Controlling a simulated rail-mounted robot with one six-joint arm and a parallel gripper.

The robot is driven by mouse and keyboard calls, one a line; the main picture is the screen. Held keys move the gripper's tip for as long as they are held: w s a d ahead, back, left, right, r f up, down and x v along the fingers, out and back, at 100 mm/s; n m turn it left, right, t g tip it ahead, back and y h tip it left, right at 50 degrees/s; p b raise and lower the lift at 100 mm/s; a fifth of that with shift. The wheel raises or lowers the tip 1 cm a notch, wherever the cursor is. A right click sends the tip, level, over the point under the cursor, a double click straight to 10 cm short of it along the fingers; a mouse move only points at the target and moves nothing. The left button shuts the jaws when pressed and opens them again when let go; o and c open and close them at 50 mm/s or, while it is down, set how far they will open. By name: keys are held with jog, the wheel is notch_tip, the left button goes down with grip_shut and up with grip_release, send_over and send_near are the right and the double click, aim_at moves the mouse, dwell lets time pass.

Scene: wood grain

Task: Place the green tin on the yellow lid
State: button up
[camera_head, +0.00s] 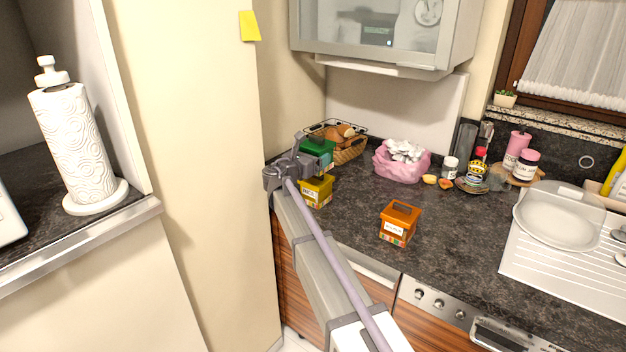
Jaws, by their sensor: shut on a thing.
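The green tin (318,147) is in my gripper (303,160), at the left end of the dark counter. My gripper is shut on its near left side. The yellow tin (317,191) stands on the counter directly below the green tin in the picture. Its yellow lid (318,181) is partly hidden by my gripper and the green tin. I cannot tell whether the green tin touches the lid or hangs just above it.
An orange tin (400,223) stands to the right on the counter (355,205). Behind are a bread basket (350,148) and a pink bag (402,162). Jars (450,164) and a sink drainer with a white plate (557,220) are further right. A wall cabinet (385,35) hangs above.

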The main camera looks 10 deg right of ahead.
notch_tip(320, 180, down, 4)
jog(key=b, duration=0.4)
jog(key=shift+r+p, duration=0.3)
jog(key=shift+r, duration=0.05)
jog(key=shift+f, duration=0.2)
jog(key=o, duration=1.6)
jog(key=shift+r, duration=0.1)
